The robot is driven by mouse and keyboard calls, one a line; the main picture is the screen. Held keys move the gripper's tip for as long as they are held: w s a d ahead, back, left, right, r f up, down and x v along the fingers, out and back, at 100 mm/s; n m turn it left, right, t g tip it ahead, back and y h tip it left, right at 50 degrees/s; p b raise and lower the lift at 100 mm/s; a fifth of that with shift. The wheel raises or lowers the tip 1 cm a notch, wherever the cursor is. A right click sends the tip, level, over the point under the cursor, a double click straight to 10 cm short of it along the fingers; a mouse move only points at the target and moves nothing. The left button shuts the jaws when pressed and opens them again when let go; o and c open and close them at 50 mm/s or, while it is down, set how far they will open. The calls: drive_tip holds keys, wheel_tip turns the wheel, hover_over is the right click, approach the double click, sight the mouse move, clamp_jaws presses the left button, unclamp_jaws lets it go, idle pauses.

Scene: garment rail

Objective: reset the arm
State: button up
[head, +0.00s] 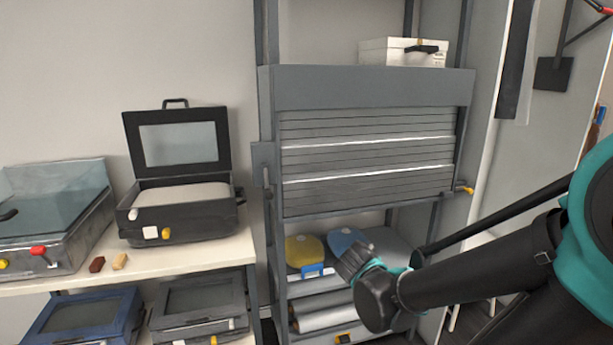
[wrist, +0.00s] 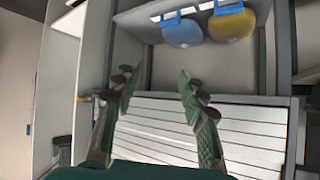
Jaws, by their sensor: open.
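My arm reaches in from the right in the head view. My gripper (head: 352,262) is in front of the lower part of the grey shelf unit, below the slatted shutter (head: 365,158). In the wrist view my gripper (wrist: 157,84) shows two green fingers spread apart with nothing between them. The slatted shutter also shows in the wrist view (wrist: 205,128), behind and below the fingers. In the head view the gripper overlaps part of a blue rounded item (head: 347,239); I cannot tell how near it is.
A yellow rounded item (head: 304,250) sits beside the blue one on the shelf. A white box (head: 402,51) stands on top of the shutter housing. At left, a pale table (head: 190,252) holds an open-lidded black case (head: 178,205) and a clear-lidded machine (head: 55,215).

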drive_tip(key=s+d+f+n+g+y, duration=0.2)
drive_tip(key=s+f+n+g, duration=0.3)
drive_tip(key=s+f, duration=0.5)
drive_tip(key=s+g+y, duration=0.1)
drive_tip(key=s, duration=0.2)
drive_tip(key=shift+d, duration=0.4)
